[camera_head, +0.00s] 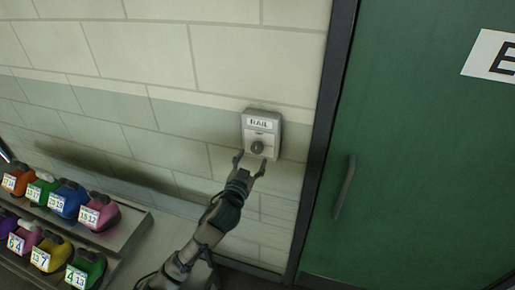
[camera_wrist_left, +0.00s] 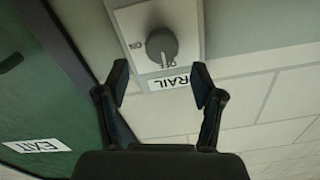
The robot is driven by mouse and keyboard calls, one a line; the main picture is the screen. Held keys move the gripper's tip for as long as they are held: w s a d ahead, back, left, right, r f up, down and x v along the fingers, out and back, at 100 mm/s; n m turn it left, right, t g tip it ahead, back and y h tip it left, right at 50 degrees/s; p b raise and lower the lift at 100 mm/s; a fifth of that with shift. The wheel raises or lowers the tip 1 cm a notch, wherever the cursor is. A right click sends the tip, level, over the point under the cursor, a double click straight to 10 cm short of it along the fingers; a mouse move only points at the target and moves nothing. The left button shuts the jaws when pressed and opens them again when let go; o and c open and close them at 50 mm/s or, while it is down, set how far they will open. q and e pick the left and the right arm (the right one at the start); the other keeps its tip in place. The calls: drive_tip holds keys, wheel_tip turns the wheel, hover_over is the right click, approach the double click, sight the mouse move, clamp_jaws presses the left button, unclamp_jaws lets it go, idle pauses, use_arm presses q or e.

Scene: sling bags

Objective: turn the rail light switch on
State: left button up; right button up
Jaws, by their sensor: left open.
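The rail light switch (camera_head: 261,134) is a grey box on the brick wall with a "RAIL" label and a round dark knob (camera_head: 257,148). In the left wrist view the switch (camera_wrist_left: 190,20) appears upside down, with its knob (camera_wrist_left: 162,46) between ON and OFF markings. A pale line on the knob lies near the OFF marking. My left gripper (camera_head: 251,161) is open just below the knob, its fingers pointing up at it. In the left wrist view the open fingertips (camera_wrist_left: 160,82) sit either side of the label, apart from the knob. My right gripper is not in view.
A green door (camera_head: 425,150) with a handle (camera_head: 344,187) and dark frame stands to the right of the switch. An exit sign (camera_wrist_left: 36,146) shows on it. A rack of several coloured, numbered bags (camera_head: 98,213) stands at lower left. The wall around the switch is clear.

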sight(257, 150)
use_arm(q)
drive_tip(key=x, duration=0.6)
drive_tip(key=shift+w+a, duration=0.1)
drive_tip(key=shift+f, duration=0.1)
